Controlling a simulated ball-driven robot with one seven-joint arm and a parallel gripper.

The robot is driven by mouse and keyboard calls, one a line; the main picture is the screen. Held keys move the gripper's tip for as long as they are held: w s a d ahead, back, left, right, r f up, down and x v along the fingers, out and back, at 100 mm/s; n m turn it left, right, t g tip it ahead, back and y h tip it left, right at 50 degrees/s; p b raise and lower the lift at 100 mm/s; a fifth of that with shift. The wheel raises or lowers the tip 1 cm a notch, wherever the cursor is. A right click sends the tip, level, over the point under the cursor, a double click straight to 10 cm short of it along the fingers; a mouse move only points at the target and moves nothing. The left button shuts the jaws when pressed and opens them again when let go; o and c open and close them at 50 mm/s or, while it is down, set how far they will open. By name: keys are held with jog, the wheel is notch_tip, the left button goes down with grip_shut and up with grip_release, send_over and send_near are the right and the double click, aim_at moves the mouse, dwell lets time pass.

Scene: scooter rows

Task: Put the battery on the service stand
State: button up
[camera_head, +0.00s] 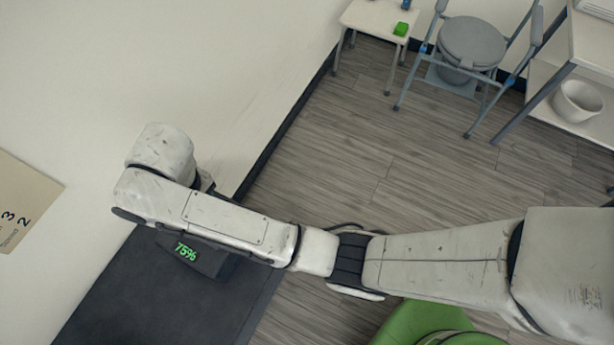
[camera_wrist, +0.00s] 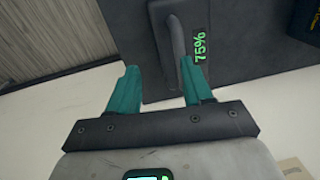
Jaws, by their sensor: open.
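The battery is a dark grey block with a green 75% display. In the head view the battery (camera_head: 205,258) rests on a dark, flat-topped surface (camera_head: 120,310), partly hidden by my arm. In the wrist view the battery (camera_wrist: 200,45) has a bar handle (camera_wrist: 173,50) on its face. My gripper (camera_wrist: 160,68) is open, with two teal fingers. The handle's lower end is beside the right fingertip; I cannot tell whether they touch. My arm hides the gripper in the head view. I cannot tell which surface is the service stand.
A white wall with a beige sign (camera_head: 22,205) is at left. A small table (camera_head: 372,20) with a green block (camera_head: 401,29), a grey commode chair (camera_head: 472,42) and a shelf with a white bin (camera_head: 578,100) stand at the back. A green seat (camera_head: 425,325) is at the bottom. Wooden floor between is clear.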

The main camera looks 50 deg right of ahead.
jog(key=s+d+f+m+t+h, duration=0.1)
jog(key=s+d+f+m, duration=0.2)
jog(key=s+d, duration=2.1)
jog(key=shift+s+f, duration=0.35)
jog(key=shift+f, duration=0.35)
